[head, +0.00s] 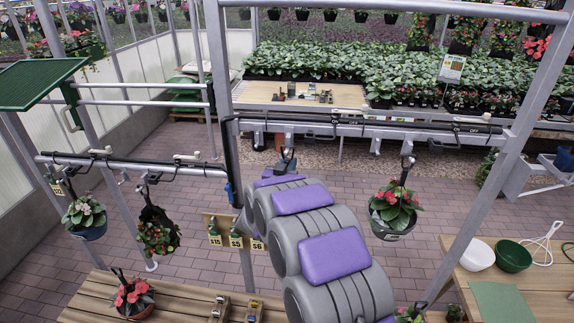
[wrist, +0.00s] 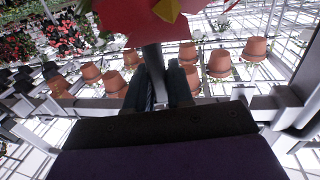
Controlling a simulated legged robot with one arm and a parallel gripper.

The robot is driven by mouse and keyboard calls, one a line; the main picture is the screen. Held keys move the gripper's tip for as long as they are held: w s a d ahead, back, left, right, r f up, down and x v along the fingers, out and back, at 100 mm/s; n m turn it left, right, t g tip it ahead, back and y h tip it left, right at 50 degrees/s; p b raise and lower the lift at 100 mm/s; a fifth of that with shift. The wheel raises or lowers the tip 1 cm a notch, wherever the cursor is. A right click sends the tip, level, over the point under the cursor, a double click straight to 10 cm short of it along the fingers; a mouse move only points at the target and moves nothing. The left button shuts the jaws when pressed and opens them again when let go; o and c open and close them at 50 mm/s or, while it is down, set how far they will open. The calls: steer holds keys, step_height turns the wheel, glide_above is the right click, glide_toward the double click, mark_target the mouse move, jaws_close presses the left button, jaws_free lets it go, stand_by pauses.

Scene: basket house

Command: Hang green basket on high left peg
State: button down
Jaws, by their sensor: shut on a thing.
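My gripper (wrist: 155,88) has dark fingers and is shut on a narrow grey strip (wrist: 152,62) in the wrist view. A red, petal-like shape (wrist: 135,22) with a yellow part is beyond it at the top edge; whether this belongs to a basket is unclear. In the head view my grey and purple arm hides most of the gripper and whatever hangs from it. I cannot make out a held green basket. The left rail (head: 130,165) carries pegs. A blue-potted plant (head: 87,225) and a dark hanging plant (head: 157,232) hang there.
A pink-flowered basket (head: 395,215) hangs from the right rail (head: 370,130). A wooden bench (head: 180,305) at the front left holds a terracotta pot (head: 133,300). A right table (head: 535,290) bears a white bowl (head: 478,255) and a green bowl (head: 513,257). Brick floor lies open between rails.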

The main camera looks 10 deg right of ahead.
steer(key=shift+r, duration=0.15)
steer(key=c, duration=0.9)
jaws_free()
